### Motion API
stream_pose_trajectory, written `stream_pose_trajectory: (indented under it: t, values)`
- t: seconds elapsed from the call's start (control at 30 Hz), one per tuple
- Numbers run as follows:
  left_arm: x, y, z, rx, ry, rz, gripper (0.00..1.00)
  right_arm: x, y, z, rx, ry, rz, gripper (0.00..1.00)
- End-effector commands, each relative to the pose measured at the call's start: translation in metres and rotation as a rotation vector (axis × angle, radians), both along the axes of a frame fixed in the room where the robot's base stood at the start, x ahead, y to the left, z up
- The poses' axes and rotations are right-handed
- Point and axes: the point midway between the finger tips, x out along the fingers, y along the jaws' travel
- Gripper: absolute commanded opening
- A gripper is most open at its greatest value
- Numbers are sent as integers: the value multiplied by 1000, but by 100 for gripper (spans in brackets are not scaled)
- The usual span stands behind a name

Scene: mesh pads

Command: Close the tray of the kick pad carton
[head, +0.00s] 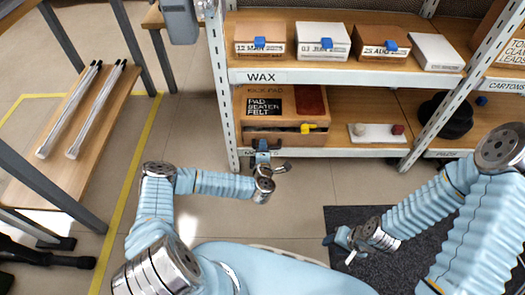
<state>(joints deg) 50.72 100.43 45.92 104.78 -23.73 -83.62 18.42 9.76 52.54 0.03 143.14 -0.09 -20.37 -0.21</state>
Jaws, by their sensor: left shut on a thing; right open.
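The kick pad carton (313,98), brown with a black "PAD BEATER FELT" label, sits on the lower shelf under the WAX strip. Its wooden tray (288,141) sticks out at the bottom front, and a dark gap shows above the tray's front. My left gripper (262,157) is at the tray's front, shut at a small blue part that looks like its pull; the fingers partly hide the contact. A yellow item (308,128) shows at the tray's right. My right gripper (338,243) is open and empty, low over the dark mat, away from the shelf.
White-metal posts (222,100) flank the shelf bay. A white block with small knobs (376,132) and a black rounded object (446,115) stand to the carton's right. Small boxes (322,41) line the shelf above.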

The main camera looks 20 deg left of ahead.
Motion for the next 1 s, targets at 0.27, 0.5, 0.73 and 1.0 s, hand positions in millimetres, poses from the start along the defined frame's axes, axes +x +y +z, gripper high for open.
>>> stream_pose_trajectory:
  t: [0.27,0.5,0.73,1.0]
  values:
    - [28,8,1,0,-3,2,0,0,1,-7,2,1,2,43]
    - [28,9,2,1,-5,3,34,0,1,-7,1,2,1,43]
    - [28,8,2,0,-4,1,38,0,1,-7,2,1,2,43]
    - [27,8,2,0,-3,1,38,0,1,-7,2,1,1,43]
